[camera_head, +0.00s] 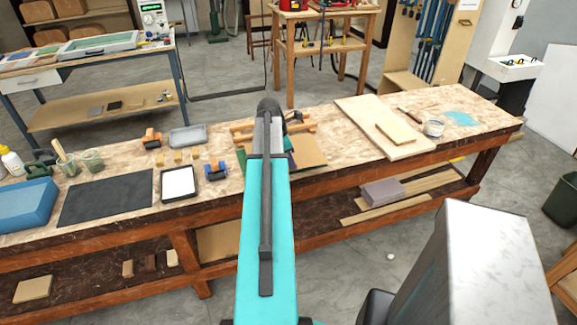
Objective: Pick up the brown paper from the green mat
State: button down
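A flat brown sheet (309,151), which looks like the brown paper, lies on the workbench just right of my teal arm. My arm covers its left part.
Wooden strips (300,128) lie just behind the sheet. A pale board (372,118) with a smaller block lies to the right. A black tray (179,183), blue-black clamp (216,171) and dark mat (107,198) are to the left. The bench's front edge is near.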

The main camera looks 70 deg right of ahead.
jog(key=s+a+b, duration=0.1)
jog(key=s+a, duration=0.2)
jog(key=s, duration=0.3)
jog(key=s+a+r+b, duration=0.1)
jog(key=s+a+b, duration=0.1)
jog(key=s+a, duration=0.2)
jog(key=s, duration=0.2)
jog(key=shift+s+r, duration=0.2)
jog(key=shift+s, duration=0.2)
jog(key=shift+r, duration=0.1)
